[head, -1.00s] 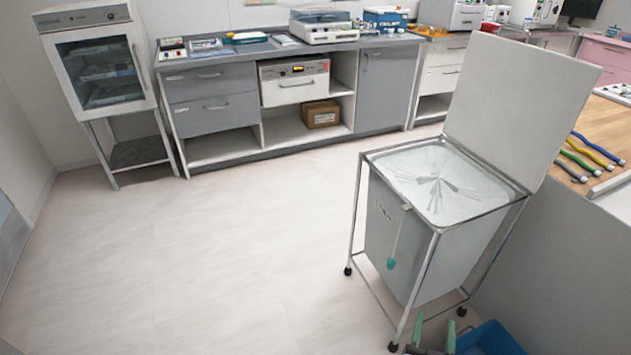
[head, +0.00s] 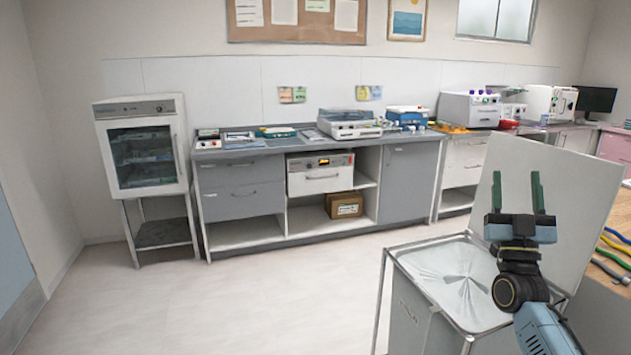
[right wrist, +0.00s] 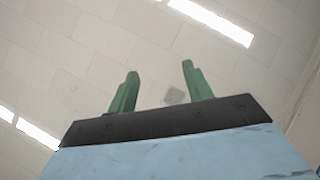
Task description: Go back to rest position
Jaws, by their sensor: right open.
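My right gripper (head: 518,192) is raised at the right of the head view, its two green fingers pointing up. The fingers are apart with nothing between them. In the right wrist view the same open fingers (right wrist: 158,90) stand against the ceiling with its light strips. In the head view the gripper appears in front of the raised white lid (head: 575,195) of the metal-framed bin. My left gripper is not in view.
The bin's top (head: 440,280), lined with clear plastic, lies below and left of my right gripper. A grey counter (head: 237,185) with lab devices runs along the back wall. A glass-door cabinet (head: 145,158) stands at left. The floor (head: 270,300) between is clear.

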